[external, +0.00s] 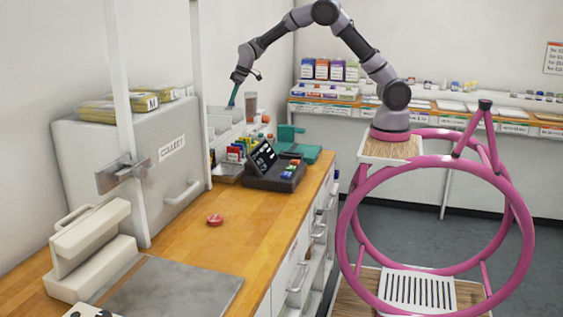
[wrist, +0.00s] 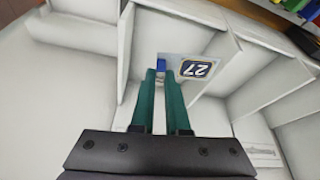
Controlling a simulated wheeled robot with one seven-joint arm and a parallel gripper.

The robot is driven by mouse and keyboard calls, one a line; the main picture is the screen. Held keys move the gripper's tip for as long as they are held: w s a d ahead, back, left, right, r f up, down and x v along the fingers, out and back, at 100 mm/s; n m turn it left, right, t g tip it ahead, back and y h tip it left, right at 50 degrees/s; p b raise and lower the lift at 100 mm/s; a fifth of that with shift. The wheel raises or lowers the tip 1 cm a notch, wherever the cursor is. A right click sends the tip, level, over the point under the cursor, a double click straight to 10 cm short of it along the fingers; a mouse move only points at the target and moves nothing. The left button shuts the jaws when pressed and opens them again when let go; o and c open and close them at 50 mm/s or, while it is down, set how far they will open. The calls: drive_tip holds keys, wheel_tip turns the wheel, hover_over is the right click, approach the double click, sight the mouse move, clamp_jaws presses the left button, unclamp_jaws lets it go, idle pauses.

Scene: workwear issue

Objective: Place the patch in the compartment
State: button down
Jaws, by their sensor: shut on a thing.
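My gripper (wrist: 160,72) has two teal fingers and is shut on the patch (wrist: 193,69), a small pale piece with an upside-down dark blue "27" framed in yellow. A blue bit shows between the fingertips. White dividers form open compartments (wrist: 200,35) around the fingertips; the patch is over or inside one, but its depth is unclear. In the external view my gripper (external: 232,104) points down at the white compartment rack (external: 222,122) at the back of the counter. The patch is too small to make out there.
A dark terminal (external: 273,168), coloured cards (external: 238,150) and a green device (external: 295,146) stand near the rack. A grey "COLLECT" cabinet (external: 125,150) is at left. A red disc (external: 215,220) lies on the otherwise clear middle of the wooden counter (external: 250,230).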

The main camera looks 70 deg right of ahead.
drive_tip(key=w+n+y, duration=0.1)
drive_tip(key=w+n, duration=0.2)
drive_tip(key=w, duration=0.6)
drive_tip(key=shift+y, duration=0.3)
drive_tip(key=f, duration=1)
drive_tip(key=shift+w+a, duration=0.15)
drive_tip(key=shift+a, duration=0.1)
drive_tip(key=c, duration=0.9)
unclamp_jaws()
drive_tip(key=shift+f, duration=0.1)
